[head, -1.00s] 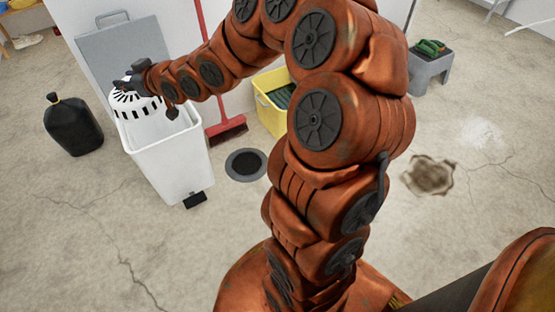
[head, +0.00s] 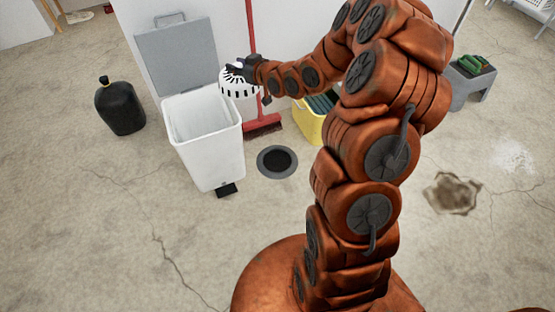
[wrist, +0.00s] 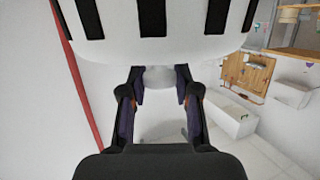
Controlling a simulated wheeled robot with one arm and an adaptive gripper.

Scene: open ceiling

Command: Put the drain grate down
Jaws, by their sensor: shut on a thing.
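The drain grate (head: 239,88) is a white dome with dark slots. In the head view my gripper (head: 239,70) is shut on its top and holds it in the air, just right of the open white bin and in front of the red broom handle. In the wrist view the grate (wrist: 200,46) fills the top of the picture, with my gripper's fingers (wrist: 160,76) at it.
The white bin (head: 213,158) stands with its lid (head: 176,55) raised. A dark round floor drain (head: 277,161) with a grey ring lies right of it. The front floor is clear.

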